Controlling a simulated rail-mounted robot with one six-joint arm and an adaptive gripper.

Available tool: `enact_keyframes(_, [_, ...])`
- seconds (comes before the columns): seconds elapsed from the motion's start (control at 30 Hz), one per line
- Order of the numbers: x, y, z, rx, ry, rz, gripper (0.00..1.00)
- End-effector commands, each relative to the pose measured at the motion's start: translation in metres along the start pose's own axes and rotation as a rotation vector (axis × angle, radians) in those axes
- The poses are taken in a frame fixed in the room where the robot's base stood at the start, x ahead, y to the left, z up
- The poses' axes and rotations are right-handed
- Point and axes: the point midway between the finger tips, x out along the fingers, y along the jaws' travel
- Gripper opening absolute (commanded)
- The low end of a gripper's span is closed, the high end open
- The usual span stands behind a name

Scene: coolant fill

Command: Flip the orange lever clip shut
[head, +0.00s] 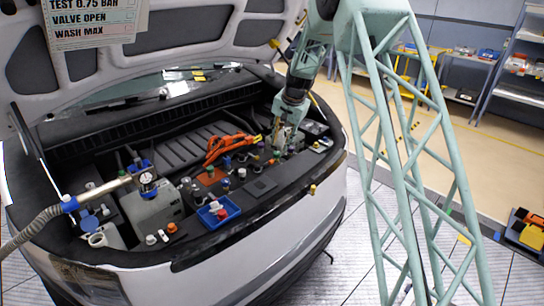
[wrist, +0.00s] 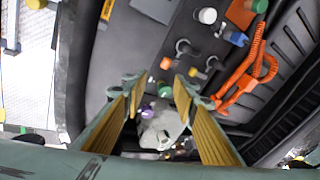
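My gripper (wrist: 159,84) is open, its two brown-padded fingers apart with nothing held between them. In the head view my gripper (head: 279,146) reaches down into the right part of the engine bay. A small orange piece (wrist: 166,63) lies just beyond the fingertips in the wrist view. I cannot tell whether it is the lever clip, or whether a clip is open or shut. Between the fingers, farther down, are a white part (wrist: 160,131), a green cap (wrist: 164,90) and a purple cap (wrist: 150,106).
Orange cables (head: 228,146) run left of my gripper. A blue tray (head: 217,212) with small caps sits near the front edge. A hose with a metal nozzle (head: 105,188) is at the left. The raised hood (head: 190,50) hangs above the bay.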

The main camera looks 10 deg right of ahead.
Motion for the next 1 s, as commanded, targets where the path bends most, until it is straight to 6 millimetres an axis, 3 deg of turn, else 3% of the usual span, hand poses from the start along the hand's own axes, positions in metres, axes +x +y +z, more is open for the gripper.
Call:
enact_keyframes(0.33, [-0.013,-0.011,0.005,0.3,-0.069,-0.001,0.27])
enact_keyframes(1.0, [-0.01,-0.013,0.007,0.334,-0.077,0.0,0.27])
